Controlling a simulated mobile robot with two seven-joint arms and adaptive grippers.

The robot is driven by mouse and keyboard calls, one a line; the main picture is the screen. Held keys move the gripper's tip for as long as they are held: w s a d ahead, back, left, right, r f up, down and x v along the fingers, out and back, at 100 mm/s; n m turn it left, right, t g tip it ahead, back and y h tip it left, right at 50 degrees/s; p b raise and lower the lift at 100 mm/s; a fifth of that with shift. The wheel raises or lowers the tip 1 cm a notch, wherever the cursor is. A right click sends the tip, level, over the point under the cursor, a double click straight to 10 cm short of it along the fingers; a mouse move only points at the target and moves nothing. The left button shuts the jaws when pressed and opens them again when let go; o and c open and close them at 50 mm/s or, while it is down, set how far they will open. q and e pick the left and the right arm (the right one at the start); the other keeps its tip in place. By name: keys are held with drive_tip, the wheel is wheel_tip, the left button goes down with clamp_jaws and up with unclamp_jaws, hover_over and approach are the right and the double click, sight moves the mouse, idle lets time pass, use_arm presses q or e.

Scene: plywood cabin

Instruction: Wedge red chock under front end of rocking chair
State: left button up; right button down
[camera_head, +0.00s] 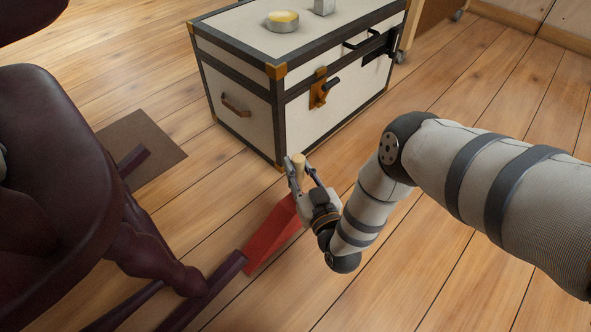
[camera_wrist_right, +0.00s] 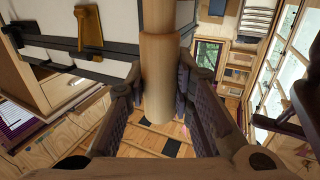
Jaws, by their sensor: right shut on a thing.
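The dark maroon rocking chair (camera_head: 45,190) stands at the left, with its runner (camera_head: 215,285) pointing toward the chock. The red chock (camera_head: 272,236) lies on the floor, its near left end against or very close to the runner tip; I cannot tell if any of it is under the runner. My right gripper (camera_head: 299,170) is above the chock's far end, shut on a round light-wood handle (camera_head: 299,160). In the right wrist view the handle (camera_wrist_right: 158,75) stands between both fingers (camera_wrist_right: 160,95). Its join to the chock is hidden. My left gripper is not in view.
A white trunk (camera_head: 240,75) with dark edging stands just behind the right gripper, with a round tin (camera_head: 282,20) on its lid. A brown mat (camera_head: 140,148) lies by the chair. The plank floor (camera_head: 440,280) at the right front is clear.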

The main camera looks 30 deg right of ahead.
drive_tip(key=shift+a, duration=0.1)
drive_tip(key=s+a+f, duration=0.1)
drive_tip(key=s+a, duration=0.1)
drive_tip(key=a, duration=0.4)
drive_tip(key=shift+s+a, duration=0.15)
drive_tip(key=shift+a, duration=0.05)
idle(0.4)
drive_tip(key=shift+f, duration=0.15)
idle(0.5)
drive_tip(key=shift+s+a, duration=0.1)
drive_tip(key=shift+a, duration=0.2)
idle(0.3)
drive_tip(key=c, duration=1.3)
unclamp_jaws()
drive_tip(key=shift+s+f, duration=0.1)
